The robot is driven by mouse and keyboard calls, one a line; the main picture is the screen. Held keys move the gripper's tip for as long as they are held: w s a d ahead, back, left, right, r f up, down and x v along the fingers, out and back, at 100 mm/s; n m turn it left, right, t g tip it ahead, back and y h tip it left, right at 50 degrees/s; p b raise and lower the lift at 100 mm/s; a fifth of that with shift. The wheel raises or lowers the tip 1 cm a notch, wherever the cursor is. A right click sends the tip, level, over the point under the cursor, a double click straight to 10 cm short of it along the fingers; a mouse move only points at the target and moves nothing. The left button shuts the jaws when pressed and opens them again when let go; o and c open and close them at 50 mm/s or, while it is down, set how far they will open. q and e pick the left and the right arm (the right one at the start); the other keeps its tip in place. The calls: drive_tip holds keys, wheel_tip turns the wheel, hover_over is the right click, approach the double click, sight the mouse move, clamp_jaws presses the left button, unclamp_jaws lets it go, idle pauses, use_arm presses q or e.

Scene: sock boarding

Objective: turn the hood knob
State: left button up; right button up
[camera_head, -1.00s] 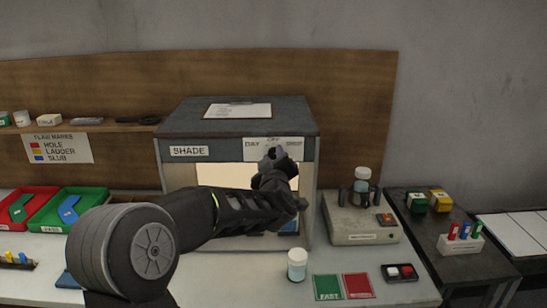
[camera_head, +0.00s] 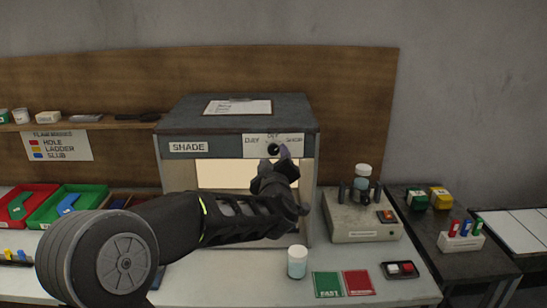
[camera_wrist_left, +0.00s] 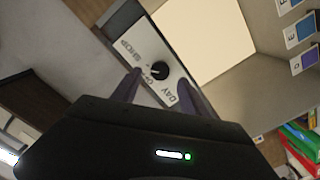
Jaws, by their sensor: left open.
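The hood is a grey box marked SHADE (camera_head: 237,148) with a lit opening below its front panel. Its black round knob (camera_head: 273,150) sits on a white label with DAY, OFF and SHOP at the panel's right end. In the left wrist view the knob (camera_wrist_left: 160,70) shows a white pointer line and lies just beyond the gap between my fingertips. My left gripper (camera_head: 285,154) is open, its fingertips at the lower right of the knob in the head view; it also shows in the left wrist view (camera_wrist_left: 160,80). Contact cannot be told. My right gripper is out of view.
A white-capped jar (camera_head: 297,262) stands in front of the hood. Right of it is a grey device (camera_head: 362,225) holding a bottle. Red (camera_head: 359,283) and green (camera_head: 327,285) cards lie at the front. Red and green trays (camera_head: 75,190) stand left.

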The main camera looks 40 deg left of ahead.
use_arm(q)
drive_tip(key=v, duration=0.4)
drive_tip(key=shift+s+d, duration=0.15)
idle(0.4)
drive_tip(key=w+d+f+m+h, duration=0.4)
drive_tip(key=d+f+m+h, duration=0.25)
drive_tip(key=d+f, duration=0.6)
drive_tip(key=s+d+f+m+g+h, duration=0.15)
drive_tip(key=d+f, duration=0.25)
drive_tip(key=f, duration=0.5)
drive_tip(key=s+d+f+m+g+h, duration=0.1)
drive_tip(key=s+d+f+g+h, duration=0.3)
drive_tip(key=f, duration=0.6)
drive_tip(key=s+d+f+m+g+h, duration=0.1)
drive_tip(key=s+d+f+g, duration=0.1)
drive_tip(key=s+d+f, duration=0.3)
drive_tip(key=s+d+f+m+g+h, duration=0.1)
drive_tip(key=s+d+f, duration=0.4)
drive_tip(key=s+f, duration=0.6)
drive_tip(key=s+d+f+m+g+h, duration=0.1)
drive_tip(key=s+d+f+m+g, duration=0.1)
drive_tip(key=s+d+f+g, duration=0.3)
drive_tip(key=s+d+f, duration=0.1)
drive_tip(key=s+f, duration=0.2)
drive_tip(key=s, duration=0.4)
drive_tip(key=shift+f, duration=0.25)
